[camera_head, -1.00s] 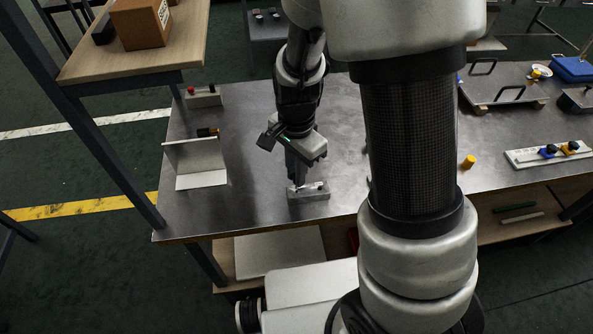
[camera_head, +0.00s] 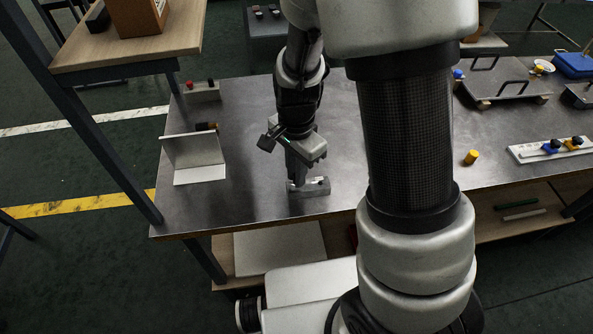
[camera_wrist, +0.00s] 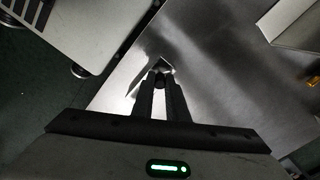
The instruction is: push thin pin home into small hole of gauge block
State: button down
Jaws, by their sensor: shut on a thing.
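The gauge block (camera_head: 310,189) is a small grey metal block near the front edge of the steel table. A dark spot shows on its upper right part; I cannot tell if it is a hole. My gripper (camera_head: 293,182) points down at the block's left part, with the fingertips at its top. In the wrist view my gripper (camera_wrist: 160,84) is shut on a small dark thing between the fingertips, taken to be the thin pin. The fingers hide most of the pin. How deep it sits in the small hole cannot be seen.
A pale angle plate (camera_head: 197,157) stands to the left. A yellow cylinder (camera_head: 471,157) and a white strip with coloured knobs (camera_head: 550,149) are to the right. A handled plate (camera_head: 502,80) lies at the back right. The tabletop around the block is clear.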

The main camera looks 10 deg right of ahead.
jog(key=shift+f, duration=0.4)
jog(key=c, duration=1.7)
grip_release()
jog(key=shift+o, duration=0.2)
notch_tip(320, 180, up, 18)
jog(key=p, duration=0.2)
jog(key=shift+f, duration=0.25)
jog(key=shift+r, duration=0.1)
jog(key=s+d+r+n+t+p, duration=0.2)
jog(key=s+d+r+n, duration=0.1)
jog(key=s+r+n, duration=0.2)
jog(key=s+d+r+n+t+p, duration=0.1)
jog(key=s+d+r+n+t, duration=0.2)
jog(key=r, duration=0.6)
jog(key=s+n, duration=0.2)
jog(key=s, duration=0.1)
jog(key=shift+s+n+p, duration=0.15)
jog(key=shift+n+p, duration=0.25)
jog(key=shift+s+r+n+t, duration=0.1)
jog(key=shift+s+n+t, duration=0.2)
jog(key=shift+c, duration=0.5)
